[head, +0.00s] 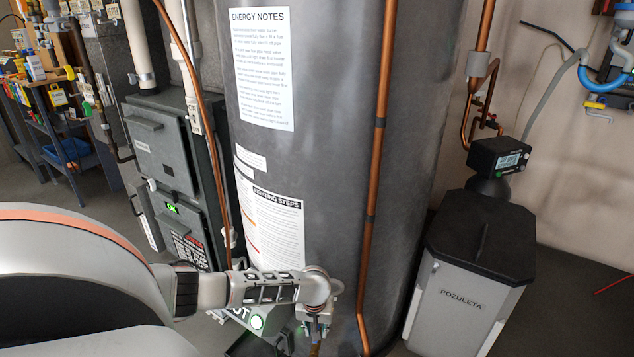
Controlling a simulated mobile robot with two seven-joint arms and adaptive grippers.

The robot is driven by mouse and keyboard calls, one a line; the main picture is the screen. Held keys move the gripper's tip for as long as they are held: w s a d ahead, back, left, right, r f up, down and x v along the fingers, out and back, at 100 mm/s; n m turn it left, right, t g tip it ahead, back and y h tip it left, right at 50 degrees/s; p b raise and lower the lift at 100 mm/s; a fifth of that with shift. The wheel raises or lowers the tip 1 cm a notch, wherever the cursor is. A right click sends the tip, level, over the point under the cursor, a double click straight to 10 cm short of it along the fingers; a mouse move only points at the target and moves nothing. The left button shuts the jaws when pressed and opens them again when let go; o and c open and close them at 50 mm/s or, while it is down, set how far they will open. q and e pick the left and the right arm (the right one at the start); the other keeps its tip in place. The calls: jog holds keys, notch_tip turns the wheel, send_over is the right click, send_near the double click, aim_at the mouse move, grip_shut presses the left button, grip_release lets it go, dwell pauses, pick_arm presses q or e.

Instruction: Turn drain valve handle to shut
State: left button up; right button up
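A large grey water heater tank (340,160) fills the middle of the head view. My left arm reaches in from the left across its lower front, and my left gripper (314,328) is low against the tank near the bottom edge. A small brass-coloured piece (315,350), possibly part of the drain valve, shows just below the gripper. The handle cannot be made out; the gripper and wrist cover that spot. The fingers are too small and hidden to tell open from shut, or whether they touch the valve. My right gripper is out of view.
A copper pipe (375,180) runs down the tank just right of my gripper. A grey box (470,275) labelled POZULETA stands at right. A dark furnace cabinet (165,150) stands left of the tank. A blue shelf with tools (60,130) is at far left.

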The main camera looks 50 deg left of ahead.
pick_arm(q)
grip_shut()
jog(key=shift+m, duration=0.9)
jog(key=shift+s+m, duration=0.1)
jog(key=shift+m, duration=0.9)
jog(key=shift+m+h, duration=0.3)
jog(key=shift+m, duration=0.2)
jog(key=shift+a+f+m, duration=0.1)
jog(key=shift+f+m, duration=0.05)
jog(key=shift+m, duration=0.75)
jog(key=shift+s+m+h, duration=0.1)
jog(key=shift+m+h, duration=0.2)
jog(key=shift+m, duration=1)
